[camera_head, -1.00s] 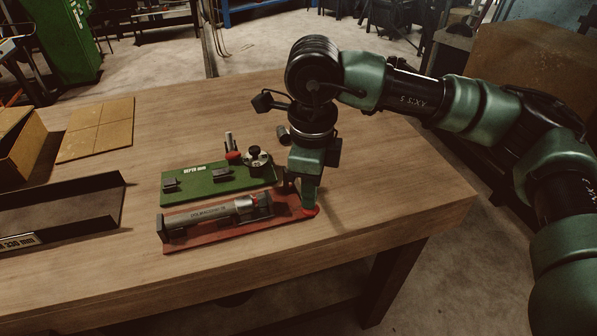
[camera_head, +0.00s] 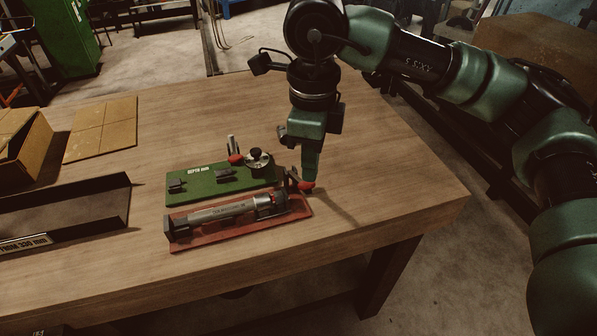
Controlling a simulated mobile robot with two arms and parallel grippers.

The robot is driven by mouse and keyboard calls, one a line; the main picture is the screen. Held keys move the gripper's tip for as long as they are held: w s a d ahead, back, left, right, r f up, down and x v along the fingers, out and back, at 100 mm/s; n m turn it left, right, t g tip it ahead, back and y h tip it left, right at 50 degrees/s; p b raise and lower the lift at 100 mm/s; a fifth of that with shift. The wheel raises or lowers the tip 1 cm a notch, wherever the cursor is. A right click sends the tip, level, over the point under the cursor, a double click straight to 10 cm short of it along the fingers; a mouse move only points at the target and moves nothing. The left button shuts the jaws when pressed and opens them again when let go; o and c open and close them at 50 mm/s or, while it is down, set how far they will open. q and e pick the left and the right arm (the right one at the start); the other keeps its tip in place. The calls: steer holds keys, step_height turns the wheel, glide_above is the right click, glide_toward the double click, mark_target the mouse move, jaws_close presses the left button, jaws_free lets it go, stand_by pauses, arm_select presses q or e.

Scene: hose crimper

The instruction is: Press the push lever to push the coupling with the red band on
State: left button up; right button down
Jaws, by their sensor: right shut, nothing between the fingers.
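The push lever, with a red knob (camera_head: 306,186), stands at the right end of the red base plate (camera_head: 240,235). A grey hose (camera_head: 222,213) lies along this plate. The coupling with the red band (camera_head: 268,199) sits at the hose's right end, beside the lever; how far it is on the hose is too small to tell. My right gripper (camera_head: 308,179) points down, shut and empty, with its fingertips at the red knob. They appear to touch it and partly hide the lever. My left gripper is not in view.
A green depth fixture (camera_head: 215,188) with a black knob (camera_head: 258,160) lies just behind the red plate. A dark tray (camera_head: 70,212) and cardboard boxes (camera_head: 22,145) are at the left. The table's right side is clear.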

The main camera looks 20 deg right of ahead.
steer(key=shift+r+p, duration=0.95)
steer(key=shift+r, duration=1.1)
steer(key=shift+f, duration=0.1)
